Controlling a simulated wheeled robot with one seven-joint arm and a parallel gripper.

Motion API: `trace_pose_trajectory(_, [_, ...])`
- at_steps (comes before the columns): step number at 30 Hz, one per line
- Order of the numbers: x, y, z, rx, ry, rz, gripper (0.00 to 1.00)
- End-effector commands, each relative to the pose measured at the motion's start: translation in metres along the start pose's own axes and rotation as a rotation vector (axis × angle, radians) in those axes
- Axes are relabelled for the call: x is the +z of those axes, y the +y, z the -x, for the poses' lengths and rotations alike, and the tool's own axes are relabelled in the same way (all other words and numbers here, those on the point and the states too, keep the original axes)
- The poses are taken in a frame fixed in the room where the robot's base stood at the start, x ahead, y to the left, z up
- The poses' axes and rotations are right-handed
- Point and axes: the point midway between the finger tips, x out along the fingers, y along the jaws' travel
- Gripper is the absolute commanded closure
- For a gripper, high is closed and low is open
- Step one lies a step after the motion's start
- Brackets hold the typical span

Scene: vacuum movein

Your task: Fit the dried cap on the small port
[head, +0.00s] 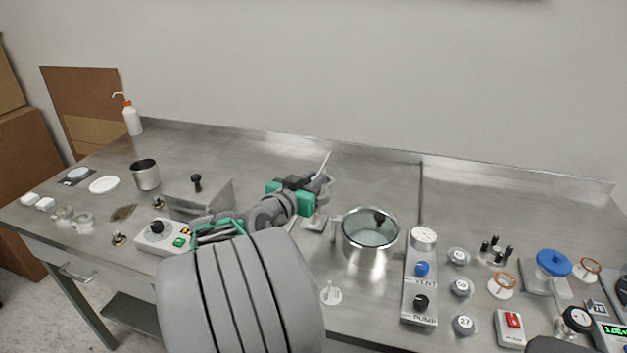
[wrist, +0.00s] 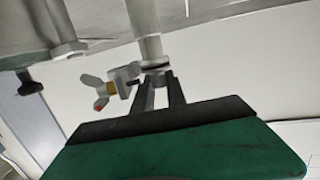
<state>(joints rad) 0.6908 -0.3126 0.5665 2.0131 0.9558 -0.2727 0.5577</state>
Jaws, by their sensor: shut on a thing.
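My gripper (wrist: 160,80) is shut on a small grey disc-like piece, which looks like the cap (wrist: 157,73), at its fingertips. A pale tube end, which looks like the small port (wrist: 149,45), comes down right over the cap. A dark ring shows between them; I cannot tell whether they touch or are seated. A clamp with a wing nut (wrist: 105,88) is just left of my fingertips. In the head view my green and black gripper (head: 318,190) is behind the middle of the bench, and its fingertips, the cap and the port are largely hidden.
A steel pot (head: 370,245) with a clear lid stands right of my arm, beside the vent and pump panel (head: 420,280). A control box (head: 160,237) and an open steel box (head: 200,205) stand left. The back of the bench (head: 380,165) is mostly clear.

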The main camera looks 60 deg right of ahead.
Motion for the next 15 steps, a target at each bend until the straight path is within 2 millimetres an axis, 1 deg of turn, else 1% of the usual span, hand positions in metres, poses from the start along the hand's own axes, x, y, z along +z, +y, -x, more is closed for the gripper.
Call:
trace_pose_trajectory(2, [-0.0013,0.0,0.0,0.0,0.002,-0.001,1.0])
trace_pose_trajectory(3, [-0.0013,0.0,0.0,0.0,0.002,-0.001,0.8])
trace_pose_trajectory(11, [-0.0009,0.0,0.0,0.0,0.002,-0.001,0.59])
trace_pose_trajectory(15, [-0.0007,0.0,0.0,0.0,0.001,-0.001,0.58])
